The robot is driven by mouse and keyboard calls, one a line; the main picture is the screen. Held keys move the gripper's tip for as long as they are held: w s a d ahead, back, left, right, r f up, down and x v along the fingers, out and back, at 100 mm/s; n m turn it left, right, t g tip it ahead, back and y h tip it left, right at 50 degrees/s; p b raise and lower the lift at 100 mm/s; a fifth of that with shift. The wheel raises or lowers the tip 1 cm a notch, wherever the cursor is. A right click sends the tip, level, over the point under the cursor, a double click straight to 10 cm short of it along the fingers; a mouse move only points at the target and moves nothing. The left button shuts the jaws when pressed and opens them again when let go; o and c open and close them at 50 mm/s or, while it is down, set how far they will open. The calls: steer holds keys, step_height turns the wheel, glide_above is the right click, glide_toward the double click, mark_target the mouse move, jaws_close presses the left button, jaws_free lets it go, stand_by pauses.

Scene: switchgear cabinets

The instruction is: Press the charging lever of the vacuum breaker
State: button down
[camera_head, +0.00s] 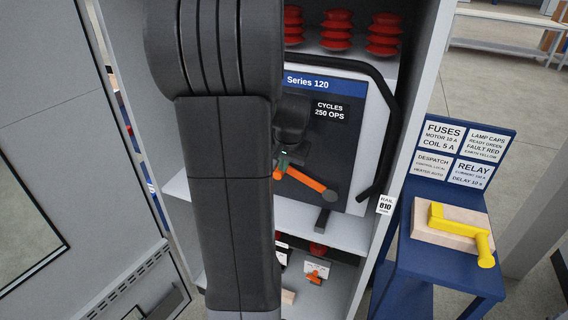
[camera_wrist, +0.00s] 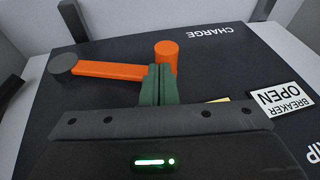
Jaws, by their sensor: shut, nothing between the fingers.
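The charging lever (camera_head: 305,180) is an orange bar on the dark front panel of the vacuum breaker (camera_head: 345,115). Its right end meets a grey round hub, and its left end has an orange cylindrical grip. In the wrist view the lever (camera_wrist: 108,69) lies nearly level, below the upside-down word CHARGE, with the grip at its right end. My gripper (camera_head: 284,158) is mostly hidden by my arm in the head view. In the wrist view its green fingers (camera_wrist: 158,72) are shut and empty, right by the grip. I cannot tell whether they touch it.
A black curved bar (camera_head: 388,130) runs along the breaker's right side. Red ribbed insulators (camera_head: 336,30) stand above. A BREAKER OPEN label (camera_wrist: 281,97) is on the panel. A blue stand (camera_head: 440,255) with a yellow crank handle (camera_head: 455,225) is right of the cabinet.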

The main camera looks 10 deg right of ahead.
steer(key=shift+w+a+f, duration=0.15)
steer(key=shift+a+f, duration=0.1)
steer(key=shift+f, duration=0.1)
steer(key=shift+h, duration=0.3)
steer(key=shift+w+a+f+g+h+b, duration=0.2)
steer(key=shift+a+f+g+h+b, duration=0.15)
steer(key=shift+f, duration=0.35)
steer(key=shift+w+a+f+n+g+h+b, duration=0.25)
steer(key=shift+f+g+h+b, duration=0.45)
steer(key=shift+f+b, duration=1.05)
steer(key=shift+w+a+f+n+g+h+b, duration=0.2)
steer(key=shift+a+f+g+h+b, duration=0.2)
steer(key=shift+f+h+b, duration=0.95)
steer(key=shift+w+a+f+n+g+h+b, duration=0.2)
steer(key=shift+a+f+g+h+b, duration=0.25)
steer(key=shift+f+b, duration=1.65)
steer(key=shift+s+d+f, duration=0.1)
steer(key=shift+d+f, duration=0.05)
steer(key=shift+f, duration=0.05)
